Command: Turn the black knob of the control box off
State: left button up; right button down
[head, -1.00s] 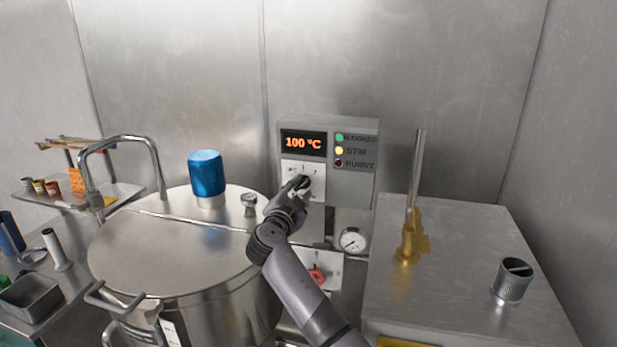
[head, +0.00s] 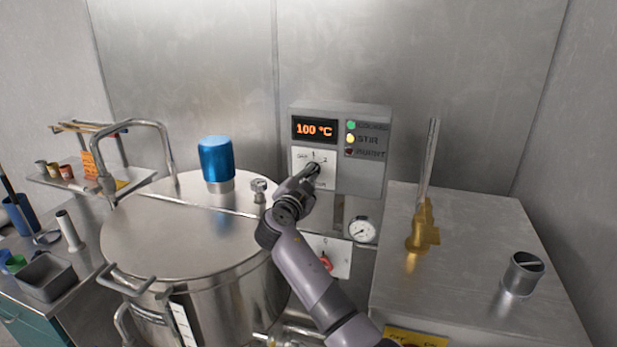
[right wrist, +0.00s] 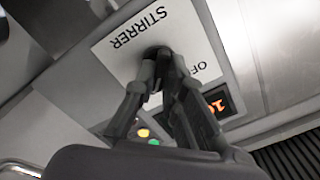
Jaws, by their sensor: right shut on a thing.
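The grey control box (head: 370,178) is on the back wall, with an orange display reading 100 °C. Its white dial plate (head: 301,156) carries marks around the black knob and the word STIRRER, upside down in the right wrist view (right wrist: 133,33). My right gripper (head: 312,172) is at this plate, shut on the black knob (right wrist: 155,53). The fingers hide most of the knob, so I cannot tell which mark it points to. The green and yellow lamps look lit; the lowest lamp is dark red. My left gripper is not in view.
A large steel kettle (head: 185,240) with a blue motor cap (head: 216,160) stands left of my right arm. A pressure gauge (head: 362,229) and a red knob (head: 326,262) are below the box. A steel cabinet (head: 470,290) with a brass fitting (head: 422,228) stands right.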

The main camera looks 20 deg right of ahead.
jog(key=shift+f, duration=0.1)
jog(key=shift+f+n+b, duration=0.15)
jog(key=shift+n+b, duration=0.35)
jog(key=shift+b, duration=0.35)
jog(key=n+b, duration=0.3)
jog(key=shift+b, duration=0.35)
jog(key=n+b, duration=0.2)
jog(key=n, duration=0.1)
jog(key=shift+n, duration=0.3)
jog(key=shift+n+b, duration=0.3)
jog(key=shift+n, duration=0.6)
jog(key=n, duration=0.2)
jog(key=shift+r+n, duration=0.25)
jog(key=shift+n, duration=0.05)
jog(key=n, duration=0.2)
jog(key=shift+n, duration=0.3)
jog(key=shift+n+p, duration=0.5)
jog(key=shift+n, duration=1.1)
